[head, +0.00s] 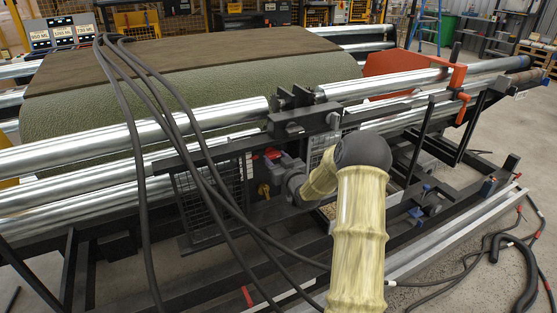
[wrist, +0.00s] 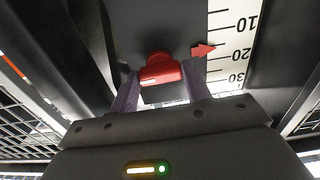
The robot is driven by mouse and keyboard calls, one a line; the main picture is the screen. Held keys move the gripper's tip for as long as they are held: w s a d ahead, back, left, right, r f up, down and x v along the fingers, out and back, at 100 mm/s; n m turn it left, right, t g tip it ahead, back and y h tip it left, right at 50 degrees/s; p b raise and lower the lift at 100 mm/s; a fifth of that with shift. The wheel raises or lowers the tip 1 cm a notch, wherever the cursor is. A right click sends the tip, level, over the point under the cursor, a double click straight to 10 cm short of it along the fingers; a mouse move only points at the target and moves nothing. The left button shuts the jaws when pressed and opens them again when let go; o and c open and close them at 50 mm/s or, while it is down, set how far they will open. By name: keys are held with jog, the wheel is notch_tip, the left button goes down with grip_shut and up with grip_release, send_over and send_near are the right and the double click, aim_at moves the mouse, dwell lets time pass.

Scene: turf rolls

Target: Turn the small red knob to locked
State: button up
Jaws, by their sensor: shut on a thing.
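The small red knob (wrist: 160,70) shows in the wrist view, at the upper middle, mounted on a dark plate. My gripper (wrist: 160,88) reaches up to it, with one finger on each side, and is shut on the knob. In the head view my gripper (head: 280,163) is at the dark frame under the steel rollers, and a bit of red knob (head: 273,153) shows beside it. The fingers partly cover the knob's sides. I cannot read a locked mark near it.
A white scale (wrist: 235,40) with black numbers and a red pointer (wrist: 203,50) lies right of the knob. Black hoses (head: 180,130) hang across the machine in the head view. A wire mesh guard (head: 208,195) stands left of my gripper. Steel rollers (head: 130,145) run above.

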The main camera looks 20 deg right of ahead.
jog(key=shift+d+f+n+b, duration=0.15)
jog(key=shift+n+b, duration=0.15)
jog(key=shift+b, duration=0.15)
jog(key=shift+c, duration=0.2)
jog(key=n+b, duration=1.6)
jog(key=b, duration=0.3)
jog(key=shift+n, duration=0.3)
jog(key=shift+n+b, duration=0.3)
jog(key=shift+b, duration=0.1)
jog(key=shift+a, duration=0.3)
jog(key=o, duration=1)
jog(key=shift+s+d, duration=0.1)
